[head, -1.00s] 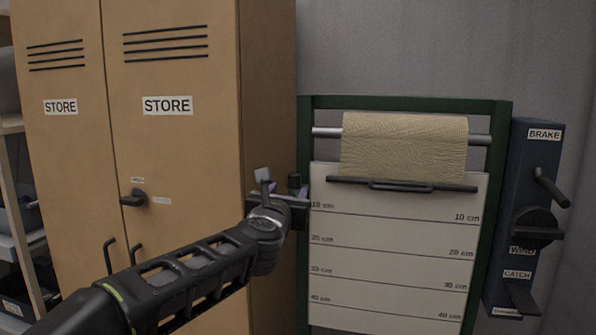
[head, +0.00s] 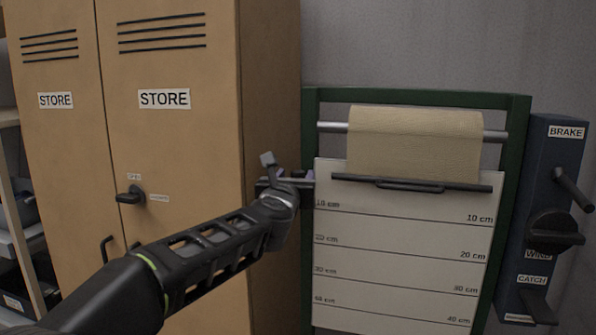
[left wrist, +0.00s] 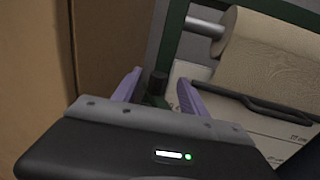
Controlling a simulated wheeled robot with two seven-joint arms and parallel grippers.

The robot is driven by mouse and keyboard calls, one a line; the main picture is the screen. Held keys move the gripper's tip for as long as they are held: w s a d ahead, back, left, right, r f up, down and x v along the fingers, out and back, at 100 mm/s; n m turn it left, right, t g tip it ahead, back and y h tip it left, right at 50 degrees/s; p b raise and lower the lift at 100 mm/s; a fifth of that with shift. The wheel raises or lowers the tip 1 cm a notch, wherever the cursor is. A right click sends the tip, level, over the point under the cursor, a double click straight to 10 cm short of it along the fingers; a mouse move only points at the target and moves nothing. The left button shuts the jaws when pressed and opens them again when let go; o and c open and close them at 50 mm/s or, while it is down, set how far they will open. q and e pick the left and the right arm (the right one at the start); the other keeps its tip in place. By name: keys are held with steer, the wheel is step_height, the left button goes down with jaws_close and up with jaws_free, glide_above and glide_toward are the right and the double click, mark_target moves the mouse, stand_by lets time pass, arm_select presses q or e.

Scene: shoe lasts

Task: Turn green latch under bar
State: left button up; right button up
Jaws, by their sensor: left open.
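A green frame (head: 512,150) holds a paper roll (head: 415,140) on a metal bar (head: 333,127), with a dark tear bar and handle (head: 410,185) below it. My left gripper (head: 290,172) is at the frame's left post, just below the roll bar's left end. In the left wrist view its two purple fingers are apart. Between them shows a short dark knob (left wrist: 158,83) with a small dark green part (left wrist: 155,101) at its foot, which looks like the latch. I cannot tell whether the fingers touch it. In the head view my gripper hides it. My right gripper is not in view.
A tan store cabinet (head: 190,75) with a dark handle (head: 130,195) stands close at the left, beside my arm. A white measuring board (head: 400,245) hangs below the tear bar. A dark blue box (head: 540,210) with brake, wind and catch levers is at the right.

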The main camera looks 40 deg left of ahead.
mark_target(297, 174)
arm_select(q)
steer(key=x, duration=0.4)
steer(key=shift+w+a+p, duration=0.2)
steer(key=shift+w+p, duration=0.05)
steer(key=shift+p, duration=0.1)
steer(key=shift+c, duration=0.3)
jaws_close()
stand_by(0.8)
